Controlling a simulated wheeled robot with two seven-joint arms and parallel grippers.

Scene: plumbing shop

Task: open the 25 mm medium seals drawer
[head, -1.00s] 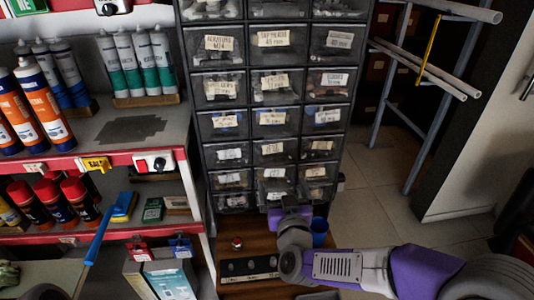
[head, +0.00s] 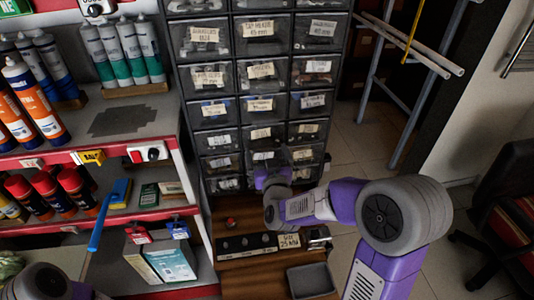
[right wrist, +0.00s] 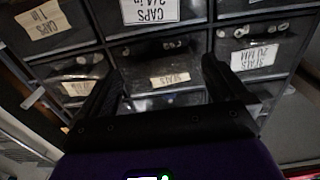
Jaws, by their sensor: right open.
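The drawer cabinet (head: 238,100) is a dark rack of small clear-fronted drawers with paper labels. My right gripper (head: 272,170) is at its lower middle column, open. In the right wrist view its two dark fingers (right wrist: 165,92) stand apart in front of a middle-column drawer (right wrist: 150,52) labelled "SEALS" (right wrist: 170,79); any size on that label is not readable. No drawer is held, and I cannot tell whether the fingers touch the front. A "20 MM" seals drawer (right wrist: 254,58) is to the right. My left gripper is not in view.
A wooden bench (head: 225,287) below holds a dark strip with knobs (head: 246,246), a "25" card (head: 289,240) and a grey tray (head: 312,281). Shelves with cartridges (head: 120,52) stand left. Open floor and a pipe rack (head: 410,90) are right.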

